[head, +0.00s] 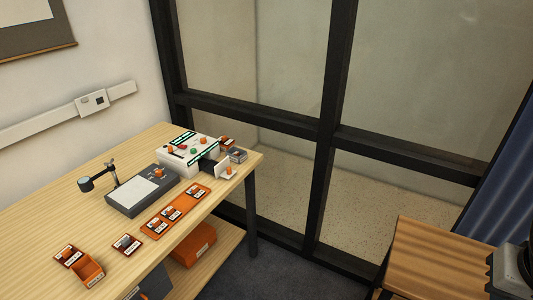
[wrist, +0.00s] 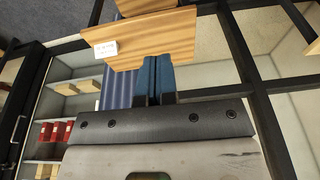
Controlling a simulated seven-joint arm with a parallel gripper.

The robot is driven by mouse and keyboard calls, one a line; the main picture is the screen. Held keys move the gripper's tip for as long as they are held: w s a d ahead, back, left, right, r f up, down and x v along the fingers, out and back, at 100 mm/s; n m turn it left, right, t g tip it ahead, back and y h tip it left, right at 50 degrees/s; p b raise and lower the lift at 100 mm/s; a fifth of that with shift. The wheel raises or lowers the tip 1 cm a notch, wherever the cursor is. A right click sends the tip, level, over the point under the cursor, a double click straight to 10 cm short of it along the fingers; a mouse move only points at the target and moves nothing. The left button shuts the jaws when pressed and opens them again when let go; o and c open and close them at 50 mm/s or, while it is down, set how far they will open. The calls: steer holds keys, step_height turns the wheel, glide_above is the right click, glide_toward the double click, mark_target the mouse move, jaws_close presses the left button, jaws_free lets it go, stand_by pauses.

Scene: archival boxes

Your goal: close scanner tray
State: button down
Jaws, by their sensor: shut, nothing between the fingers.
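The scanner appears to be a white box (head: 178,161) with green trim and several coloured buttons, on the far end of the wooden table. Its tray, a dark slide with a white front panel (head: 222,170) and an orange knob (head: 229,171), sticks out at the box's right side, so it stands open. My gripper (wrist: 158,80) shows in the wrist view with its two blue fingers together and nothing between them. It is far from the scanner, which is out of the wrist view. The inside of the tray is hard to make out.
The table (head: 65,212) also holds a grey device with a white sheet (head: 139,192), an orange strip (head: 155,229) with cards and an orange holder (head: 90,268). A wooden surface (head: 430,255) stands at right. The wrist view shows a labelled wooden panel (wrist: 150,30) and shelves with red boxes (wrist: 55,131).

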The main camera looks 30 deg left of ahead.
steer(key=w+a+n+g+y, duration=0.3)
steer(key=w+a+y, duration=0.2)
steer(key=w+a, duration=2.35)
steer(key=w+a+f+g+y, duration=0.1)
steer(key=w+a+f, duration=0.3)
steer(key=a+f, duration=0.3)
steer(key=w+a+f+n+g+y, duration=0.1)
steer(key=w+a+f, duration=0.4)
steer(key=a, duration=1.2)
steer(key=w+a+f+n+g+y, duration=0.1)
steer(key=w+a+f, duration=0.3)
steer(key=a+f, duration=0.6)
steer(key=a, duration=0.3)
steer(key=shift+w+f+g, duration=0.35)
steer(key=shift+g, duration=0.05)
glide_toward(231, 172)
steer(key=f, duration=0.1)
steer(key=a+f, duration=0.1)
steer(key=f, duration=0.1)
steer(key=s+a+f, duration=0.1)
steer(key=shift+a+f, duration=0.25)
steer(key=shift+f, duration=0.1)
steer(key=shift+s+a, duration=0.4)
steer(key=shift+a, duration=0.4)
